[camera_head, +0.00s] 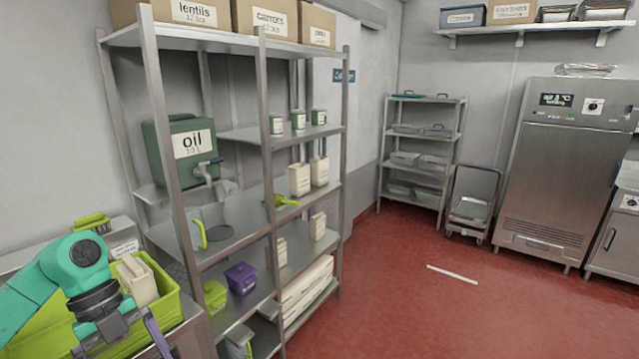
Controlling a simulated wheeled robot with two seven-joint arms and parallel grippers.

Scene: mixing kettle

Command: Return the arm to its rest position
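My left arm, teal with a dark wrist, comes in from the left edge. My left gripper (112,335) hangs at the lower left, over the green crate (168,288). Its fingertips are hard to make out near the bottom edge, so I cannot tell whether it is open or shut. A narrow purple piece (157,337) shows beside the gripper; I cannot tell whether they touch. A cream carton (139,281) stands in the crate just behind the wrist. My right gripper is not in view.
A metal shelf rack (262,147) stands close to the right of my arm. It holds a green oil container (178,160), cartons and a purple tub (240,278). Red floor (420,315) is open to the right. A steel cabinet (560,175) and a cart (470,210) stand farther back.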

